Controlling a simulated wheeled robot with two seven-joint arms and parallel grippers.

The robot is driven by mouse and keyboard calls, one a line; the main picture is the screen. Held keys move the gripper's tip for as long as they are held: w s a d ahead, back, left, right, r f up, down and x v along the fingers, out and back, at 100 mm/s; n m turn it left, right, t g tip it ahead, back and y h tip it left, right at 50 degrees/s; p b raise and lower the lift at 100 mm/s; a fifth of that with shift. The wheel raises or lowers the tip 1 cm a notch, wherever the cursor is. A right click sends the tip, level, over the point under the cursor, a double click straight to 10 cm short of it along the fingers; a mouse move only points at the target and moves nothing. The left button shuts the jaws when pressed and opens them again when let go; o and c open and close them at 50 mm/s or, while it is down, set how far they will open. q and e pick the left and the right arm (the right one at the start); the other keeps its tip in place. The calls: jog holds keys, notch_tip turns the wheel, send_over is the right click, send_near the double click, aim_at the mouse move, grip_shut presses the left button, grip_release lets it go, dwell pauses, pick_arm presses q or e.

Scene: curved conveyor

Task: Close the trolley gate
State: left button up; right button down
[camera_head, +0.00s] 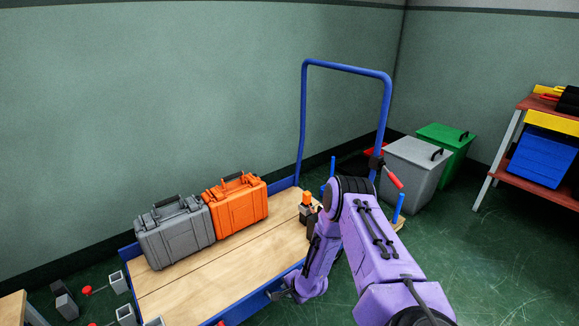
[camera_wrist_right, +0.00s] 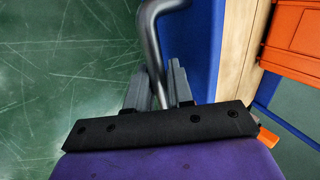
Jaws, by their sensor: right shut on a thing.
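The trolley has a wooden deck, a blue frame (camera_head: 250,306) and a tall blue push handle (camera_head: 345,68). My right gripper (camera_head: 281,291) is low at the trolley's near long side, partly hidden by my purple arm. In the right wrist view the right gripper (camera_wrist_right: 157,88) is shut on a bent grey metal bar (camera_wrist_right: 154,35), which passes between its fingers. The bar stands beside the trolley's blue side (camera_wrist_right: 200,45). I cannot tell which part is the gate, or whether it is open. My left gripper is not in view.
A grey case (camera_head: 175,235) and an orange case (camera_head: 237,205) stand on the deck (camera_head: 205,280). Grey (camera_head: 408,175) and green (camera_head: 447,140) bins stand behind on the right. A shelf (camera_head: 535,175) is at far right.

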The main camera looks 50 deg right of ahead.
jog(key=shift+w+r, duration=0.15)
jog(key=shift+w, duration=0.25)
jog(key=c, duration=1.2)
grip_release()
jog(key=shift+r, duration=0.1)
jog(key=p+v, duration=0.5)
jog(key=v, duration=0.5)
jog(key=shift+s, duration=0.35)
